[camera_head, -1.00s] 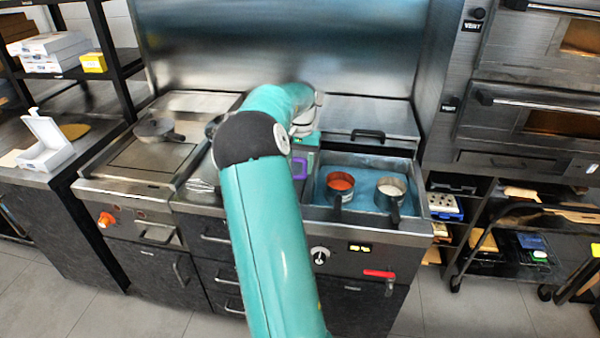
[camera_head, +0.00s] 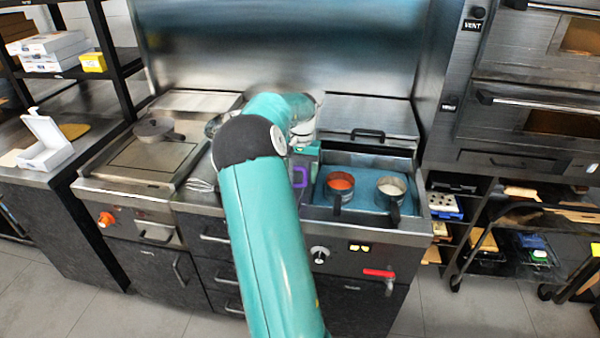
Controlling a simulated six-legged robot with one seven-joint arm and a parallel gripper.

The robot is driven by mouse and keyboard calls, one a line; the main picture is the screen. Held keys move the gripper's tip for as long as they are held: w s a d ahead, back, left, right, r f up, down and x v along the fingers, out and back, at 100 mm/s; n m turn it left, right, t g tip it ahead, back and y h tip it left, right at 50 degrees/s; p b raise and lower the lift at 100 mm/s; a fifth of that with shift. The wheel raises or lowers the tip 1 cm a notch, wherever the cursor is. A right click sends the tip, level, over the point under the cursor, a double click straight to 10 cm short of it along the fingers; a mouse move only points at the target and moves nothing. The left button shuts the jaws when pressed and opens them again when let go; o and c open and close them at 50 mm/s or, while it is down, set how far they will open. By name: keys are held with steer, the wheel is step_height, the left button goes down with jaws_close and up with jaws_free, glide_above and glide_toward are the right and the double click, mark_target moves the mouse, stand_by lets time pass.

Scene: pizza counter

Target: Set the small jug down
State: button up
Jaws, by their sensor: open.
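I cannot make out the small jug for certain. A greyish rounded thing (camera_head: 214,126) shows just left of my arm's dark elbow, mostly covered, and I cannot tell if it is the jug. My teal arm reaches over the middle of the counter, and its grey wrist part shows behind the elbow. My gripper's fingers are hidden behind the arm, so I see neither them nor anything between them. A purple loop (camera_head: 300,176) shows right of the arm by the counter.
A pan of orange-red sauce (camera_head: 340,184) and a pan of white contents (camera_head: 391,188) stand in the blue well (camera_head: 360,165) at right. A round-lidded pan (camera_head: 153,130) sits on the left griddle (camera_head: 140,165). Ovens (camera_head: 530,110) stand at far right.

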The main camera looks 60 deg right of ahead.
step_height(320, 180, up, 12)
steer(key=d, duration=0.1)
steer(key=shift+w, duration=0.2)
steer(key=w+a+r+n+t, duration=0.1)
steer(key=a+r+n+t, duration=0.2)
steer(key=a, duration=1.3)
steer(key=w+a+r+n, duration=0.2)
steer(key=a+r+n, duration=0.25)
steer(key=a, duration=1.05)
steer(key=s+a+f+n+t, duration=0.1)
steer(key=s+a+n, duration=0.1)
steer(key=s+a, duration=0.2)
steer(key=s+a+f+n+t, duration=0.1)
steer(key=s+a, duration=0.3)
steer(key=a, duration=0.6)
steer(key=s+a+f+n+h, duration=0.1)
steer(key=s+a+f+n, duration=0.1)
steer(key=a, duration=0.5)
steer(key=shift+s+f+n+t, duration=0.4)
steer(key=shift+s+n, duration=0.35)
steer(key=shift+s, duration=0.3)
steer(key=shift+d, duration=0.1)
